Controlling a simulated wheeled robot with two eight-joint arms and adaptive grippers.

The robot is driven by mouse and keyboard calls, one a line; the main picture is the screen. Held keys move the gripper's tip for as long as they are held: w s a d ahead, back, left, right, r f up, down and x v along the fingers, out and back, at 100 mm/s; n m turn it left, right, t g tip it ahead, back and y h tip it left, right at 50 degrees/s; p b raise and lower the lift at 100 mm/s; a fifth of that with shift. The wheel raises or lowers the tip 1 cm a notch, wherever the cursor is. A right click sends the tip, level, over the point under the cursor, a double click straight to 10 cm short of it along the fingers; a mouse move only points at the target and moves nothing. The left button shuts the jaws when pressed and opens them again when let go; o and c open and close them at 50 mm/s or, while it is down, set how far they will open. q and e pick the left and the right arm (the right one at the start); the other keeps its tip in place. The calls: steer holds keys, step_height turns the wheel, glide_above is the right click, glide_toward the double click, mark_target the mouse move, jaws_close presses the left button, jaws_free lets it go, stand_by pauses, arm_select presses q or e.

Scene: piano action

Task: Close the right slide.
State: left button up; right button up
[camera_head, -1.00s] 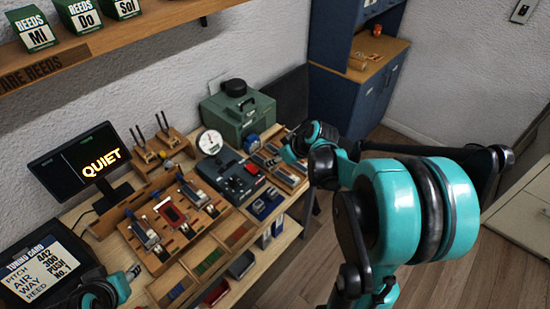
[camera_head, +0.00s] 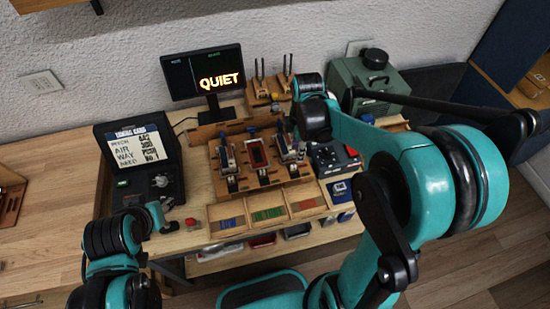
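A wooden fixture (camera_head: 246,187) on the bench holds three metal slide units side by side. The right slide (camera_head: 290,152) is a grey metal piece in the right slot; its upper part is close to my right arm. The middle unit (camera_head: 258,154) has a red inset, and the left unit (camera_head: 227,160) is grey. My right gripper (camera_head: 302,132) is over the right end of the fixture, beside the right slide; its fingertips are too small and dark to read, and contact is unclear. My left gripper (camera_head: 168,226) is low at the left, near the tuning-card box, apart from the fixture.
A monitor (camera_head: 206,80) reading QUIET stands behind the fixture. A tuning-card box (camera_head: 140,160) is at the left. A compartment tray (camera_head: 231,212) lies in front. A dark gauge device (camera_head: 335,160) and a green case (camera_head: 368,90) are at the right. Bare wood (camera_head: 45,180) lies far left.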

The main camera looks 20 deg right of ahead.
mark_target(294, 166)
steer(key=shift+a+f+n, duration=0.15)
steer(key=shift+a+n, duration=0.15)
steer(key=shift+w+a+f, duration=0.1)
steer(key=shift+f, duration=0.25)
step_height(294, 166, down, 7)
steer(key=b, duration=0.2)
steer(key=shift+r+b, duration=0.15)
steer(key=shift+b, duration=0.2)
jaws_close()
